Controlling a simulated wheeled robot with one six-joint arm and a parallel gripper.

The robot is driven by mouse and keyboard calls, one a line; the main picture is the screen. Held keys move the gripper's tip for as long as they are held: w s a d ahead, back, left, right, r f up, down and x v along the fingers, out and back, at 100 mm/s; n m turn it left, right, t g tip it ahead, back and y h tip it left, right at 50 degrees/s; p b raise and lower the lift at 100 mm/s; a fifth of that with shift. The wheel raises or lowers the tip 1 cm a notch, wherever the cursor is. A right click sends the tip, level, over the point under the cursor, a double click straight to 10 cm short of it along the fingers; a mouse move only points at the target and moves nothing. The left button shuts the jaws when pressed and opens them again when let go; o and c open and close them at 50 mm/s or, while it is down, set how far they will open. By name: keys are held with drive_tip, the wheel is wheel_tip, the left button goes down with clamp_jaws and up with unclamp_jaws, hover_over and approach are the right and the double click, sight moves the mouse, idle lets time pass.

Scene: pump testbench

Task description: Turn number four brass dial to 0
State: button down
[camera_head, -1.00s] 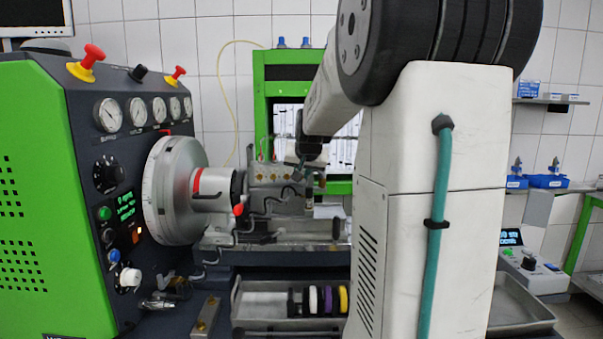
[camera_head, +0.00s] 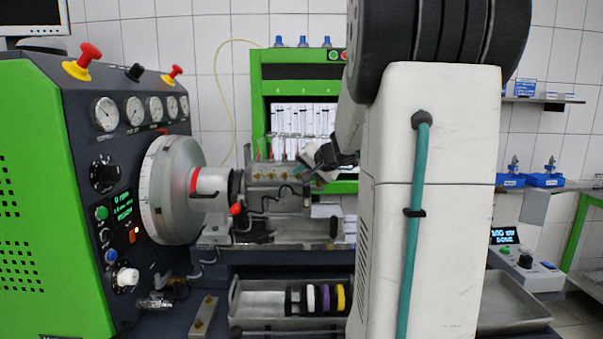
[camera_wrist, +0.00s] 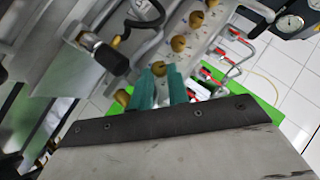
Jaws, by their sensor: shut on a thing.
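In the wrist view, a row of small brass dials runs along a grey metal block (camera_wrist: 207,38). My gripper (camera_wrist: 162,80) has its teal fingers on both sides of one brass dial (camera_wrist: 158,68) and is shut on it. Three more dials, the nearest of them (camera_wrist: 180,43), lie beyond it towards the top right. Another brass piece (camera_wrist: 122,97) shows left of the fingers. I cannot read any number or scale mark. In the head view, my gripper (camera_head: 320,166) is at the right end of the block (camera_head: 262,190), and the held dial is hidden there.
Red-marked metal fittings (camera_wrist: 233,60) and a black hose (camera_wrist: 140,22) are close to my fingers. In the head view, a large grey flywheel (camera_head: 172,190) stands left of the block, a green frame (camera_head: 257,100) behind it, and a tray (camera_head: 262,300) with coloured rings in front.

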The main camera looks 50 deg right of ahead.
drive_tip(key=m+t, duration=0.1)
drive_tip(key=t+y, duration=0.1)
drive_tip(key=f+m+t, duration=0.1)
drive_tip(key=shift+s+d+m, duration=0.15)
drive_tip(key=shift+s+m, duration=0.1)
drive_tip(key=shift+m, duration=0.05)
drive_tip(key=shift+t, duration=0.3)
drive_tip(key=c, duration=1.6)
unclamp_jaws()
drive_tip(key=shift+r, duration=0.1)
drive_tip(key=v, duration=0.7)
drive_tip(key=shift+s+r, duration=0.1)
drive_tip(key=shift+s, duration=0.3)
